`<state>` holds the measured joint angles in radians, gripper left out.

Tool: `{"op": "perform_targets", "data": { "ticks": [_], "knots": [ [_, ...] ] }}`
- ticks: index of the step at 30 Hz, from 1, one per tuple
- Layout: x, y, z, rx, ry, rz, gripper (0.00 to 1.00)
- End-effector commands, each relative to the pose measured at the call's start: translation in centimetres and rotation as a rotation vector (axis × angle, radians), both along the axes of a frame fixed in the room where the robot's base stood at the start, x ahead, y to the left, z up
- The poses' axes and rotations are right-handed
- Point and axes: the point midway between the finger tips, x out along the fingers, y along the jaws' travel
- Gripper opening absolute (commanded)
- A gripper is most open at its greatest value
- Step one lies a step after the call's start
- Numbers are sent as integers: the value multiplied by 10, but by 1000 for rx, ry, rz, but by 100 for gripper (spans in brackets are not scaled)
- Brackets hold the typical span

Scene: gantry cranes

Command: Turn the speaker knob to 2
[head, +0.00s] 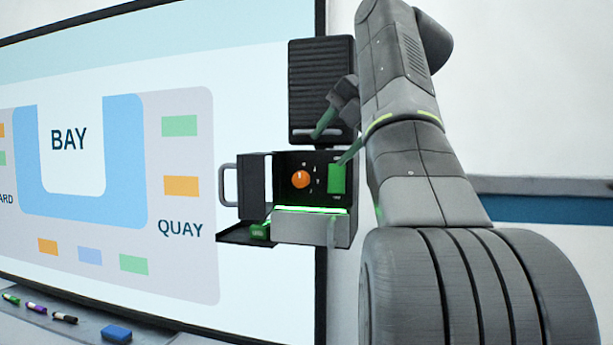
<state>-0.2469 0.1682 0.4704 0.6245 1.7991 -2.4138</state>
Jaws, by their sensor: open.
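The orange round knob (301,179) sits on the dark front panel of an open wall box (284,164). Small pale marks stand to the right of the knob, too small to read. A dark ribbed speaker panel (320,75) is mounted just above the box. My gripper (336,139) has green fingertips spread apart and holds nothing. It is in front of the lower speaker edge and the box's upper right, above and right of the knob, apart from it in the picture. The way the knob points is not clear.
A grey door with a handle (228,185) stands open left of the knob. A green block (336,180) is on the panel's right, above a lit green strip (310,209). A low flap holds a green item (260,231). A whiteboard (180,240) fills the left.

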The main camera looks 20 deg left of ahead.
Motion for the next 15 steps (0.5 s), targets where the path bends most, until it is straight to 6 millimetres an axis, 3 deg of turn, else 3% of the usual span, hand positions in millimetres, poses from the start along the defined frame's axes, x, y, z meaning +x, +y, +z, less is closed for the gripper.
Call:
{"op": "perform_targets", "data": {
  "ticks": [6,15],
  "knots": [
    [15,34,-33,-2,2,6,52],
    [32,63,-61,-1,2,1,52]
  ]
}}
